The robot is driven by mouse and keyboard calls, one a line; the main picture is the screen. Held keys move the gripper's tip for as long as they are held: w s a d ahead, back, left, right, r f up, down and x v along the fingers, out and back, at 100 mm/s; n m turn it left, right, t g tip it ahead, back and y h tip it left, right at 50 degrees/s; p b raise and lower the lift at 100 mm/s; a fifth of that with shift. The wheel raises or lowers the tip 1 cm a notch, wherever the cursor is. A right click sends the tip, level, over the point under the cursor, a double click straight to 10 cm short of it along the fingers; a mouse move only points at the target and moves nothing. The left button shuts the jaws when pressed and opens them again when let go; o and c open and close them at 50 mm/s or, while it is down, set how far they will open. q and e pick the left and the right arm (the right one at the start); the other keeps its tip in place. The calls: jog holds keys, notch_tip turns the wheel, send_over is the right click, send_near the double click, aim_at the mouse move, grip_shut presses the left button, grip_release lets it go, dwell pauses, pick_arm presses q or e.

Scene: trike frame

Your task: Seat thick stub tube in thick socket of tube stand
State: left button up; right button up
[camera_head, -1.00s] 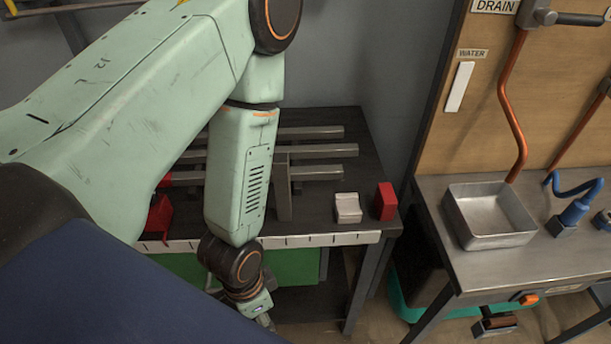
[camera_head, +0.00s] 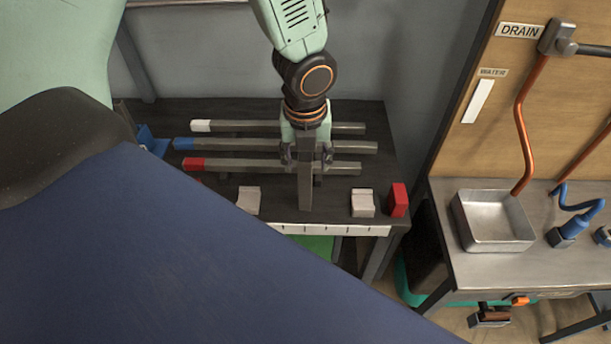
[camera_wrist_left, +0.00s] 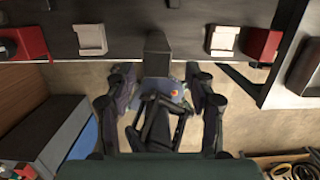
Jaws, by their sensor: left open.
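My left gripper (camera_head: 307,155) is open, with its fingers on either side of the upper part of a thick grey square post (camera_head: 305,190). I cannot tell whether they touch it. The post looks upright near the bench's front edge. I cannot tell whether it is the stub tube or part of the tube stand; no socket shows clearly. In the left wrist view the spread fingers (camera_wrist_left: 160,105) are below the post's end (camera_wrist_left: 157,52) in the picture, with a visible gap. My right gripper is not in view.
Long grey tubes with white (camera_head: 201,126), blue (camera_head: 183,144) and red (camera_head: 194,164) ends lie behind the post. White blocks (camera_head: 248,201) (camera_head: 362,204) flank it. A red block (camera_head: 397,199) is at the right corner. A metal sink (camera_head: 493,222) stands on another bench.

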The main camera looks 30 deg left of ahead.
aim_at(305, 172)
pick_arm(q)
jog(key=shift+w+a+r+m, duration=0.1)
jog(key=shift+w+r+m, duration=0.2)
jog(key=shift+r, duration=0.1)
jog(key=shift+f, duration=0.1)
jog(key=f, duration=0.1)
jog(key=b, duration=0.1)
jog(key=f, duration=0.1)
jog(key=shift+w+a+f+b, duration=0.15)
jog(key=shift+a+f+b, duration=0.1)
jog(key=shift+f+b, duration=0.05)
jog(key=f, duration=0.1)
jog(key=f+b, duration=0.2)
jog(key=shift+w+a+f, duration=0.25)
jog(key=shift+f, duration=0.15)
jog(key=shift+w+a+f+b, duration=0.1)
jog(key=shift+w+f+b, duration=0.05)
jog(key=shift+f+b, duration=0.4)
jog(key=shift+c, duration=0.6)
grip_shut()
